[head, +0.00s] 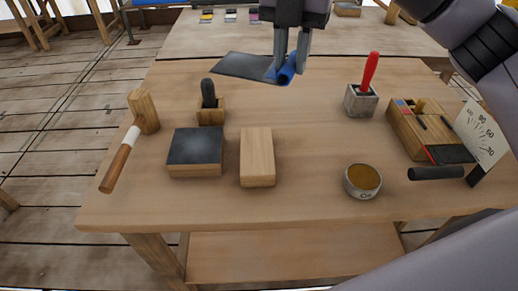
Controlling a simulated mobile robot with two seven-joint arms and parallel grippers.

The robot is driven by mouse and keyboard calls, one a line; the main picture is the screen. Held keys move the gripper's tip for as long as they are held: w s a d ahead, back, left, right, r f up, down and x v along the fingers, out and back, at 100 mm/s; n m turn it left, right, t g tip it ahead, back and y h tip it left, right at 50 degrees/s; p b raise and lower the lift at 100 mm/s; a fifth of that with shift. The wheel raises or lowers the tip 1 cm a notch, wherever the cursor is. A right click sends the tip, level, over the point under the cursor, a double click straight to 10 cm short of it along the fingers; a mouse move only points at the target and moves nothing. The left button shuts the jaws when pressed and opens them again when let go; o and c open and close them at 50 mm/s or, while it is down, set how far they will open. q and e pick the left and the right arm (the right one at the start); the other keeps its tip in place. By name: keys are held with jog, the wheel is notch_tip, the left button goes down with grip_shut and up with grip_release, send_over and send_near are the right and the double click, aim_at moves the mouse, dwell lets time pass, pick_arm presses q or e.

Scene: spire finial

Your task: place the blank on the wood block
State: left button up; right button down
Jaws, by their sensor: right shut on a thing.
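My right gripper (290,68) hangs at the top middle, its fingers pointing down, shut on a small blue curled piece, apparently the blank (286,77). The blank is at the right end of a dark flat sheet (240,65); I cannot tell whether it touches the sheet or the table. The pale wood block (257,155) lies flat in the middle front of the table, nearer me than the gripper, with its top bare. My left gripper is not in view.
A dark-topped block (195,147) sits left of the wood block. A hammer (122,158), a small wooden holder (210,112), a round tin (362,181), a red-handled tool in a grey block (361,101) and a wooden tool box (415,128) stand around. Table (310,130) between them is clear.

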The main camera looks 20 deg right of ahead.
notch_tip(320, 180, down, 20)
jog(key=shift+r+p, duration=0.15)
jog(key=shift+p, duration=0.2)
jog(key=shift+a, duration=0.1)
jog(key=shift+f, duration=0.25)
jog(key=c, duration=0.9)
grip_release()
jog(key=shift+r, duration=0.2)
notch_tip(320, 180, up, 12)
jog(key=shift+f+b, duration=0.1)
jog(key=shift+b, duration=0.4)
